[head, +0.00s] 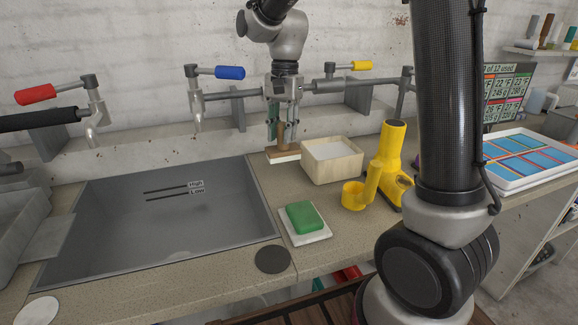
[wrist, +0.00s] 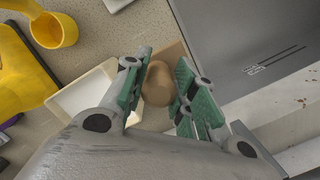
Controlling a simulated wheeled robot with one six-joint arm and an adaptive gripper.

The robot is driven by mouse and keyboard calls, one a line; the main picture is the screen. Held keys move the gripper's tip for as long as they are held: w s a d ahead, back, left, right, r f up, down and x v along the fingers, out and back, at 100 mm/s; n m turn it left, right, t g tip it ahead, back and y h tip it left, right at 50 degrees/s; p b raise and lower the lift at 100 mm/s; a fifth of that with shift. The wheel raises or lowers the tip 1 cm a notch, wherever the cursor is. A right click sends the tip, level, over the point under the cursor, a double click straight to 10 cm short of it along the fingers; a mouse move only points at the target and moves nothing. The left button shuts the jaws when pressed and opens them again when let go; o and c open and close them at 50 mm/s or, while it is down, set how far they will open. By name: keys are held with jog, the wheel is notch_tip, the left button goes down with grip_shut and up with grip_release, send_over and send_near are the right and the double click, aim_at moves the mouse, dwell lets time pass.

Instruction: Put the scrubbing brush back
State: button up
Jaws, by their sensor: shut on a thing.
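My gripper (head: 282,138) points straight down behind the sink's back right corner, with its fingers on either side of the scrubbing brush (head: 282,149). The brush has a tan-brown body with a pale base below it. In the wrist view its rounded brown knob (wrist: 157,84) sits between the green finger pads, above a flat brown block. The fingers are shut on the knob. The brush's underside is hidden, so I cannot tell whether it touches the counter. A cream open box (head: 333,162) stands just right of the brush; it also shows in the wrist view (wrist: 68,100).
The grey sink (head: 160,225) lies left, with High and Low marks. A green sponge (head: 305,215) sits on a white dish in front. A yellow holder with a cup (head: 354,194) stands right of the box. Taps and a pipe (head: 240,93) run along the wall behind my gripper.

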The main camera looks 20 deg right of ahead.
aim_at(282, 158)
notch_tip(282, 158, down, 8)
jog(key=shift+r, duration=0.1)
jog(key=shift+f, duration=0.2)
jog(key=o, duration=1)
jog(key=shift+a, duration=0.1)
